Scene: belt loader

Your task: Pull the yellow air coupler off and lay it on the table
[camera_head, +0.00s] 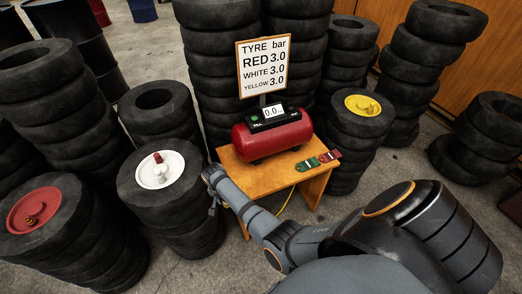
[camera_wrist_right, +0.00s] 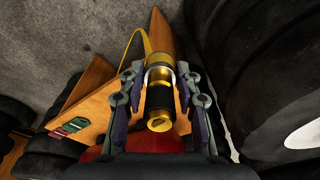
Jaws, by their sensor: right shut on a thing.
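The yellow air coupler (camera_wrist_right: 160,98), a brass cylinder with a black sleeve, is between the fingers of my right gripper (camera_wrist_right: 160,78) in the right wrist view. The fingers are shut on its sides. A yellow hose (camera_wrist_right: 136,42) shows beyond it. In the head view my right gripper (camera_head: 213,182) is at the left edge of the small wooden table (camera_head: 232,170), beside the white-rimmed tyre stack; the coupler cannot be made out there. The table also shows in the wrist view (camera_wrist_right: 98,108). My left gripper is not in view.
A red compressor (camera_head: 272,138) with a 0.0 display stands on the table, with green and red tags (camera_head: 318,160) at right. Tyre stacks with white (camera_head: 148,176), red (camera_head: 38,205) and yellow (camera_head: 362,105) rims stand around. The table's front part is bare.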

